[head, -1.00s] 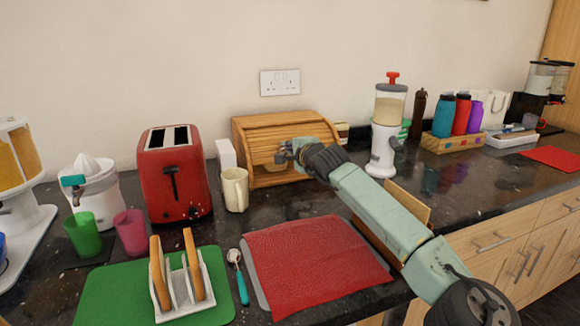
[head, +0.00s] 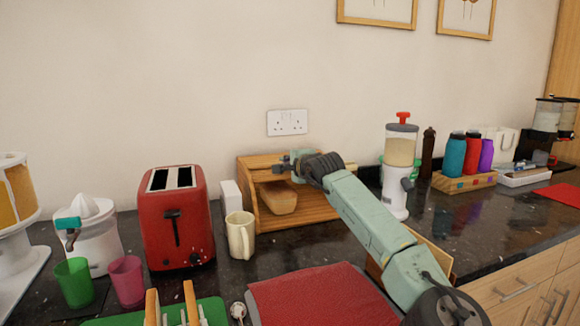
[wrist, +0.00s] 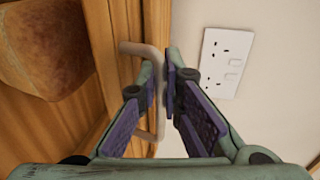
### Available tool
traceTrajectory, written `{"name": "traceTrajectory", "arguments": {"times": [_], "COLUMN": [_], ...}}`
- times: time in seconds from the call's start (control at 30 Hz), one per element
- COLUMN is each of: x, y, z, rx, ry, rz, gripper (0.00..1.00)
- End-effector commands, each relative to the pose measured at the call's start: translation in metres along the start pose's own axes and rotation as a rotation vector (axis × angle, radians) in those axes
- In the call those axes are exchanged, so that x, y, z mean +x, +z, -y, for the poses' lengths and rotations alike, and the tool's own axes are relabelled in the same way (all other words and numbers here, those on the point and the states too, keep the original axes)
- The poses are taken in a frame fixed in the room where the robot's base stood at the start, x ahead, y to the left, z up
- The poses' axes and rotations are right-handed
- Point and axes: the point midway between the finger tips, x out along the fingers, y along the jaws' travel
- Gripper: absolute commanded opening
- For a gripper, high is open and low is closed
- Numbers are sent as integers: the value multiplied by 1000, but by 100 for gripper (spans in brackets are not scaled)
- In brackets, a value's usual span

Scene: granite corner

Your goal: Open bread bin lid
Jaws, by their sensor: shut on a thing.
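The wooden bread bin (head: 247,166) stands against the wall, and its front is largely open. A brown loaf (head: 277,198) shows inside it, and also at the left of the wrist view (wrist: 45,50). My gripper (head: 290,161) is at the upper front of the bin. In the wrist view my gripper (wrist: 161,88) is shut on the pale bar handle (wrist: 143,49) of the lid (wrist: 128,22). The handle runs between the fingers. My arm hides the bin's right part.
A cream mug (head: 240,236) and a red toaster (head: 175,220) stand left of the bin. A white dispenser with a red top (head: 396,175) stands to its right. A wall socket (head: 287,122) is above. A red cloth (head: 320,300) lies in front.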

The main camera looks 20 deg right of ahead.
Motion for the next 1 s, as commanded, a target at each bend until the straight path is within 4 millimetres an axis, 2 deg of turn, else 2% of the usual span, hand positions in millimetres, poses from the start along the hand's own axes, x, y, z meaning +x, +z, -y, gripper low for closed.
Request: {"name": "traceTrajectory", "arguments": {"times": [0.47, 0.5, 0.77, 1.0], "x": [0, 0, 0, 1], "y": [0, 0, 0, 0], "z": [3, 3, 2, 1], "rx": [-4, -4, -1, 0], "ry": [-5, -5, -2, 0], "rz": [0, 0, 0, 0], "gripper": [0, 10, 27, 28]}}
